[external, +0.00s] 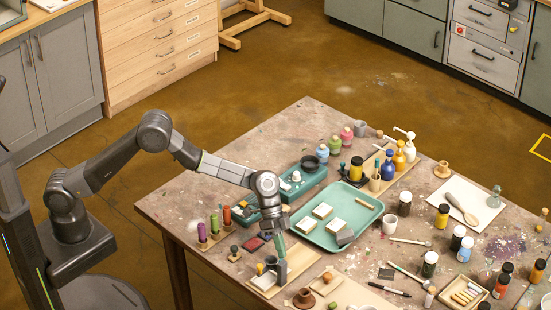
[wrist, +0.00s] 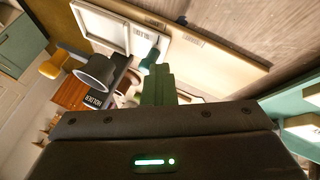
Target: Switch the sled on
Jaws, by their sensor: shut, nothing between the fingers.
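What looks like the sled is a small unit on a pale wooden board (external: 297,262) at the table's front edge. It has a white slab (external: 263,281) and a dark grey cylinder (external: 282,274). In the wrist view the cylinder (wrist: 97,70) sits on a black, lettered part (wrist: 118,82) beside the white framed slab (wrist: 103,28). My gripper (external: 280,244) points down just above the unit. In the wrist view its green fingers (wrist: 158,82) are together and empty. A small teal piece (wrist: 151,57) shows at their tips; I cannot tell whether they touch it. No switch is clearly visible.
A teal tray (external: 309,242) with pale blocks lies behind and right of my gripper. A teal box (external: 300,184) stands farther back. Upright handled tools (external: 214,224) stand to the left. Several jars (external: 429,264) and brushes crowd the right side.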

